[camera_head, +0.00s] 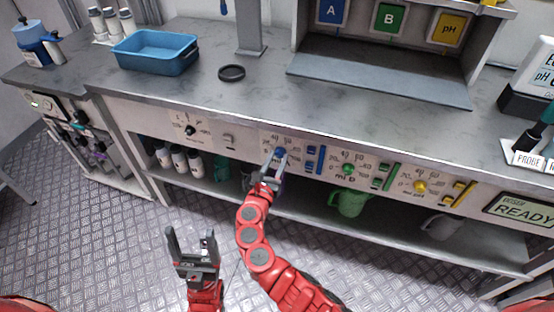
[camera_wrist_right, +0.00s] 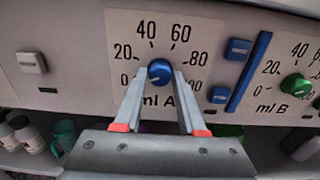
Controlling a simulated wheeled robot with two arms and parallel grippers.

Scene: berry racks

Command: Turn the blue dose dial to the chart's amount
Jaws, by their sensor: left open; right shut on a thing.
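The blue dose dial (camera_wrist_right: 160,71) sits on the bench's front panel, in a printed scale marked 0, 20, 40, 60, 80 and "ml A". A pale mark on the dial points to the lower left, toward the 0. My right gripper (camera_head: 279,160) is shut on the blue dial, one finger on each side of it. In the head view the gripper partly covers the dial. My left gripper (camera_head: 193,248) is open and empty, low above the floor in front of the bench. I cannot make out a chart with an amount.
Right of the blue dial are a blue slider (camera_wrist_right: 248,72), a green dial (camera_head: 347,169) and a yellow dial (camera_head: 420,186). A blue tray (camera_head: 155,66) and a black ring (camera_head: 231,73) are on the bench top. A green jug (camera_head: 347,202) stands on the shelf below.

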